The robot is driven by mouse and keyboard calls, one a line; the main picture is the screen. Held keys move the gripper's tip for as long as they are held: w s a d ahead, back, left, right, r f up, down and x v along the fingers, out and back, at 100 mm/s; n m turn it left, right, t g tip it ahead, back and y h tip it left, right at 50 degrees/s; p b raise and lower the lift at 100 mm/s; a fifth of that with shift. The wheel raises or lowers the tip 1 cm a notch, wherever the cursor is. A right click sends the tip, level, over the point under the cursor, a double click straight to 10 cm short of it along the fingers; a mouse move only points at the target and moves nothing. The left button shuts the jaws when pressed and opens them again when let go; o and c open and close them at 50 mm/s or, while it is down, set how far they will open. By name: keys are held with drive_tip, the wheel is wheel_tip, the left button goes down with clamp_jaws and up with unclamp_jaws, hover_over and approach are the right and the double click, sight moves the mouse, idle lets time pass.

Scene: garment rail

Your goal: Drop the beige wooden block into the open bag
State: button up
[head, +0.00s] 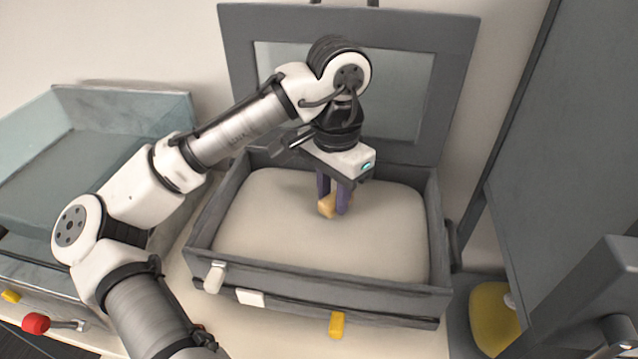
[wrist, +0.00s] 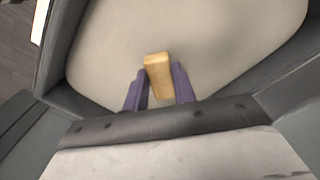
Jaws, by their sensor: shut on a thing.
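The beige wooden block (head: 327,206) is between the purple fingers of my gripper (head: 334,204), which is shut on it. The block also shows in the wrist view (wrist: 158,75), sticking out past the fingertips of my gripper (wrist: 159,90). The open bag (head: 320,275) is a grey case with its lid (head: 455,60) raised at the back and a pale padded inside. My gripper points down over the inside of the bag, near its middle. I cannot tell whether the block touches the padding.
A glass-sided box (head: 120,105) stands to the left of the bag. A grey panel (head: 570,130) rises on the right, with a yellow object (head: 490,315) at its foot. A red knob (head: 36,323) is at the lower left. The bag's inside looks otherwise empty.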

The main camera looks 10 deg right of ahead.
drive_tip(key=o, duration=1)
wheel_tip(320, 180, up, 14)
drive_tip(key=shift+f, duration=0.1)
